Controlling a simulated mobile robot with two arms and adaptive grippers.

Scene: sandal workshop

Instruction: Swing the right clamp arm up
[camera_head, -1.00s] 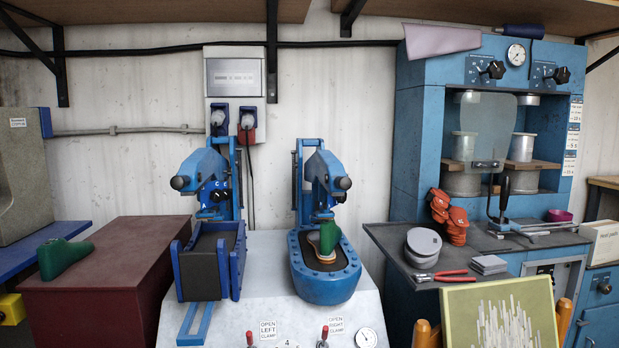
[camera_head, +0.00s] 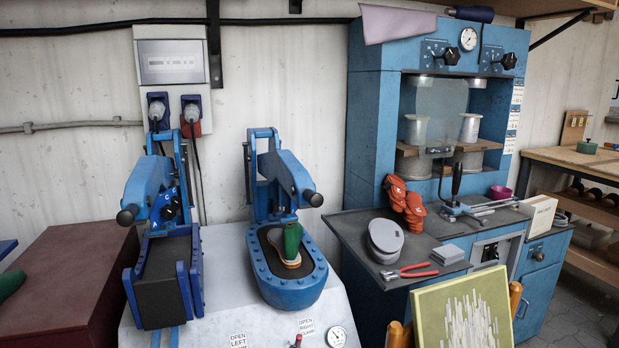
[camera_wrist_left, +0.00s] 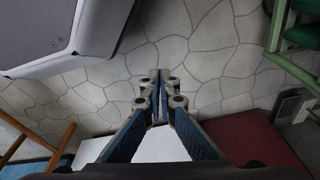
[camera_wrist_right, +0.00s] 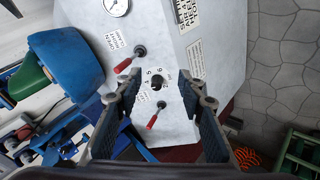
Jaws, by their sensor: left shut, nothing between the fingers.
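The right clamp arm (camera_head: 288,177) is blue with a black knob (camera_head: 313,198) at its front. It is down, reaching forward over a green last with a sandal sole (camera_head: 291,247) in the blue oval bed (camera_head: 287,291). Neither gripper shows in the head view. In the left wrist view my left gripper (camera_wrist_left: 160,76) is shut and empty above the stone floor. In the right wrist view my right gripper (camera_wrist_right: 157,84) is open and empty, above the press's pale front panel. The oval bed (camera_wrist_right: 68,66) and green last (camera_wrist_right: 27,77) show left of it.
The left clamp (camera_head: 152,190) stands beside the right one. Red-handled levers (camera_wrist_right: 123,66) and a gauge (camera_wrist_right: 117,5) are on the front panel.

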